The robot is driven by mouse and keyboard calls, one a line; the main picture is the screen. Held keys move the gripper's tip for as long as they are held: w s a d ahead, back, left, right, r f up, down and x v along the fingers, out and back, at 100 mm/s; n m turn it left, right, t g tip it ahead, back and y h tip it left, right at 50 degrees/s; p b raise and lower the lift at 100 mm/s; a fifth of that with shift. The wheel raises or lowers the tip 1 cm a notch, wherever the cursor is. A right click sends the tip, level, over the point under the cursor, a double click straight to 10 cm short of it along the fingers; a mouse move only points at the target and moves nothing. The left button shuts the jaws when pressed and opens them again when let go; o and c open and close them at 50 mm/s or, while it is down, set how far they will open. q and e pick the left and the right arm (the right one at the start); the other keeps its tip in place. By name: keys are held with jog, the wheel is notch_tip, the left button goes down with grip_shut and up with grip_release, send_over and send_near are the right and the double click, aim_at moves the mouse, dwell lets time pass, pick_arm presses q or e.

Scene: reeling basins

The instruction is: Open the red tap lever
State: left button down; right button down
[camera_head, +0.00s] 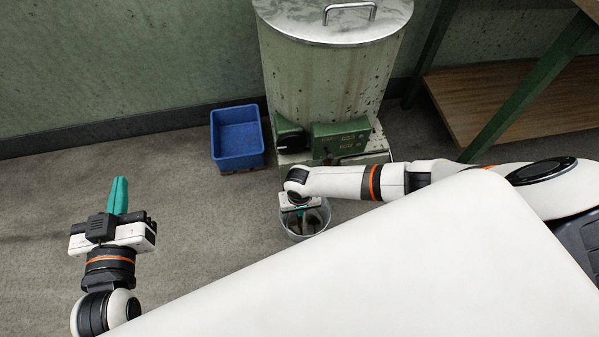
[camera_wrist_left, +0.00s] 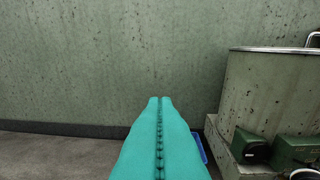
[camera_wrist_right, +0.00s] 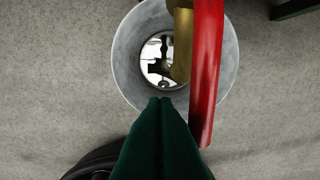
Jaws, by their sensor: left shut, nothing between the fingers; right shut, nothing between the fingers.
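The red tap lever (camera_wrist_right: 207,75) is a long bar running down the right wrist view, beside the brass tap (camera_wrist_right: 182,45). In the head view my right arm hides both. My right gripper (camera_wrist_right: 160,101) is shut and empty, its dark green fingers pointing toward the bucket. The lever's lower end lies just right of these fingers; I cannot tell whether they touch. In the head view my right gripper (camera_head: 303,210) is over the bucket. My left gripper (camera_head: 120,181) is shut and empty over the floor at the left; its fingertips also show in the left wrist view (camera_wrist_left: 160,99).
A metal bucket (camera_wrist_right: 126,55) stands below the tap. The large green tank (camera_head: 330,85) with a metal lid stands behind it. A blue bin (camera_head: 238,138) stands left of the tank. A green-legged wooden bench (camera_head: 480,95) is at the right. Floor at the left is clear.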

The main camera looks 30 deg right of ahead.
pick_arm(q)
jog(key=s+a+f+g+y+p, duration=0.2)
jog(key=s+a+f+g, duration=0.1)
jog(key=s+f+g, duration=0.35)
jog(key=s+a+f+g+y+p, duration=0.2)
jog(key=s+a+f+g+p, duration=0.1)
jog(key=s+f+g, duration=0.4)
notch_tip(320, 180, down, 8)
jog(key=p, duration=0.5)
jog(key=shift+w+d+f+n, duration=0.2)
jog(key=shift+d+n, duration=0.05)
jog(key=shift+n, duration=0.05)
dwell(0.9)
dwell(0.4)
